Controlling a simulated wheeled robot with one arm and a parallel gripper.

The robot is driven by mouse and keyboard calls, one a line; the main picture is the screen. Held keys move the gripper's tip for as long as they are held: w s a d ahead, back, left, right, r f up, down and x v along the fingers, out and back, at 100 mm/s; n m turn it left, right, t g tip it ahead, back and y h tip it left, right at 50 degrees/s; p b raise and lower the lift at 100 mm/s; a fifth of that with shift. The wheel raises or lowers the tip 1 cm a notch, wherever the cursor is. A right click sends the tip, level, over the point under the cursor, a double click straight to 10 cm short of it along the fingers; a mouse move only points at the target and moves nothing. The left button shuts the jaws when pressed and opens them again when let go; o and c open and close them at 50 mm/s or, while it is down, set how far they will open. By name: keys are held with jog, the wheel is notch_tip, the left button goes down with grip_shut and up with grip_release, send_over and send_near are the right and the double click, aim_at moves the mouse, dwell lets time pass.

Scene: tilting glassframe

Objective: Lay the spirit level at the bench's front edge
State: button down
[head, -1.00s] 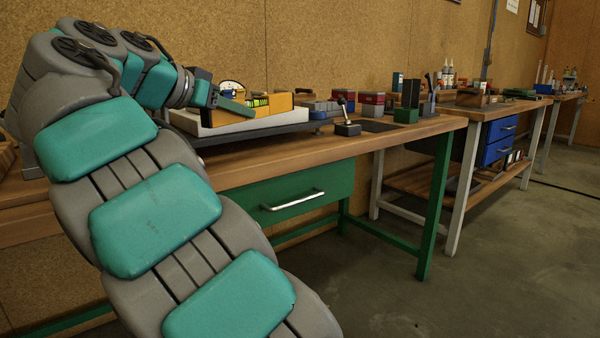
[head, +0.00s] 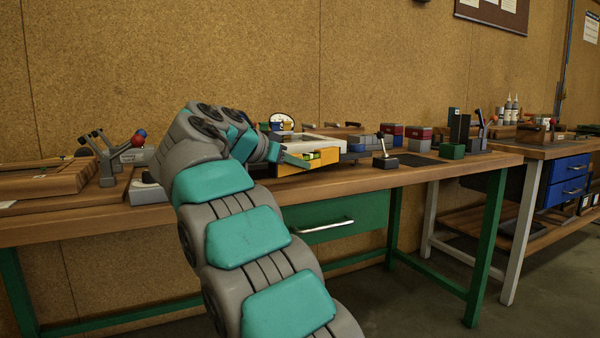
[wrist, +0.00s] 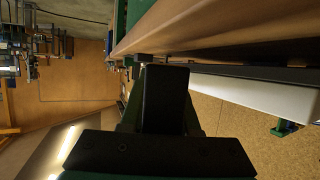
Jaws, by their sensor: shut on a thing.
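The spirit level (head: 322,163), a yellow-orange body with yellow-green vials, is in the head view near the front of the wooden bench (head: 430,172). My gripper (head: 296,160), with teal fingers, is shut on it from the left. The level shows in front of and slightly below the top of the white frame (head: 328,142). I cannot tell whether it touches the bench. In the wrist view, a dark block (wrist: 165,100) fills the middle between green fingers; I cannot make out the yellow level there.
A small black block with a lever (head: 386,161) stands right of the level. Green and red-grey blocks stand farther right. Grey clamps with a red ball (head: 138,138) and wooden boards (head: 45,180) lie left. A green drawer (head: 350,215) hangs below. Bare bench top shows at the right front.

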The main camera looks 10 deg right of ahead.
aim_at(300, 185)
jog(key=shift+w+d+f+p, duration=0.15)
jog(key=shift+w+d, duration=0.15)
jog(key=shift+w, duration=0.45)
jog(key=shift+w+d+r+p, duration=0.15)
jog(key=shift+w+d, duration=0.15)
jog(key=shift+w, duration=0.4)
jog(key=shift+f+b, duration=0.3)
jog(key=shift+f, duration=1.6)
jog(key=shift+f, duration=0.2)
jog(key=c, duration=0.6)
grip_release()
jog(key=shift+c, duration=0.2)
jog(key=shift+r, duration=0.15)
jog(key=shift+r, duration=0.2)
jog(key=v, duration=1.2)
jog(key=shift+f, duration=0.2)
